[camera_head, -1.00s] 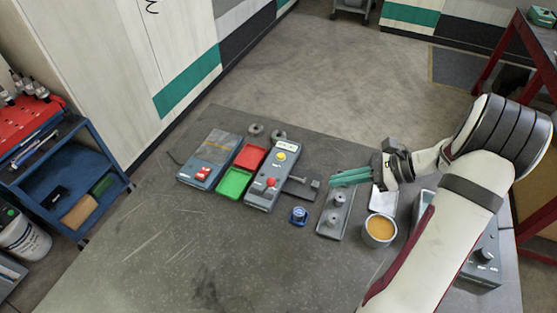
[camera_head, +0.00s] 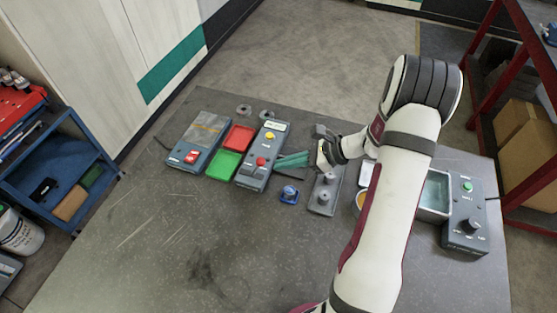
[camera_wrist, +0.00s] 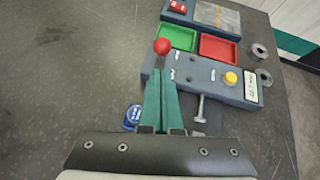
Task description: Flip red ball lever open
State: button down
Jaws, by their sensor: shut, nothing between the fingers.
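The red ball lever (camera_head: 261,161) sits on a grey-blue control box (camera_head: 249,183) that also has a yellow button (camera_head: 270,136). In the wrist view the red ball (camera_wrist: 162,46) stands just beyond my fingertips, over the box's edge. My gripper (camera_head: 279,161) has long green fingers, shut and empty. They point left at the lever, with the tips close beside the ball. In the wrist view my fingertips (camera_wrist: 160,76) show just below the ball. I cannot tell whether they touch the lever, and its stem is not clearly visible.
Red (camera_head: 239,137) and green (camera_head: 223,164) trays lie left of the box. A blue round part (camera_head: 289,195) and a grey plate with knobs (camera_head: 324,198) lie near my gripper. A metal T-handle (camera_wrist: 201,109) sticks out beside the box. The front table is clear.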

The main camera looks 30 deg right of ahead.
aim_at(263, 159)
jog(key=shift+w+a+r, duration=0.15)
jog(key=shift+w+a, duration=0.3)
jog(key=shift+a, duration=0.25)
jog(key=shift+r, duration=0.1)
jog(key=shift+w+a+r+g, duration=0.15)
jog(key=shift+w+a+g, duration=0.05)
jog(key=shift+g, duration=0.1)
jog(key=shift+w+a+r+g+h, duration=0.6)
jog(key=shift+h, duration=0.3)
jog(key=shift+w+a+r+g+h, duration=0.25)
jog(key=shift+w+a+g+h, duration=0.3)
jog(key=shift+w+a+r+g+h, duration=0.25)
jog(key=shift+w+a+g+h, duration=0.25)
jog(key=shift+w+g+h, duration=0.05)
jog(key=shift+w+a, duration=1.15)
